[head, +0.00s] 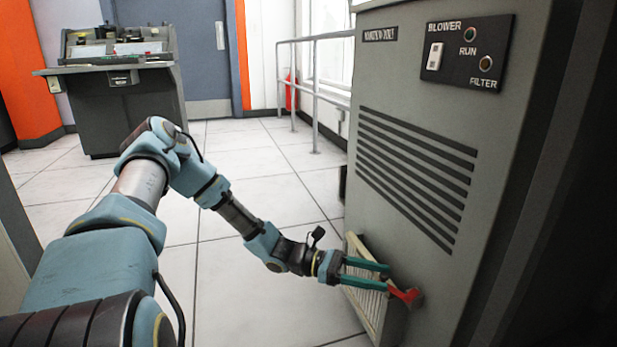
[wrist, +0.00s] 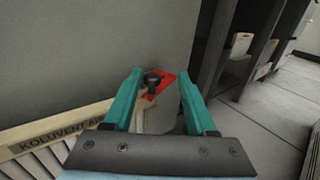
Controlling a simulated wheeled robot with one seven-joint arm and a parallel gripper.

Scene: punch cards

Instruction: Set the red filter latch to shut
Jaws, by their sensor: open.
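The red filter latch (head: 407,296) sits low on the front of the grey cabinet (head: 400,80), beside the right edge of the pale slatted filter (head: 366,300). In the wrist view the red latch (wrist: 160,86) shows between the fingers, with a dark round knob or pivot on it. My gripper (head: 386,277) is open, its two green fingers reaching toward the latch; in the wrist view the gripper (wrist: 158,85) has a finger on either side of it. I cannot tell whether a finger touches the latch. The filter stands out from the cabinet face at an angle.
The cabinet's black panel (head: 467,50) carries a white switch and labels for blower, run and filter. Dark louvres (head: 415,170) lie above the filter. A metal railing (head: 313,90) and a console (head: 120,90) stand behind. The tiled floor left of the cabinet is clear.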

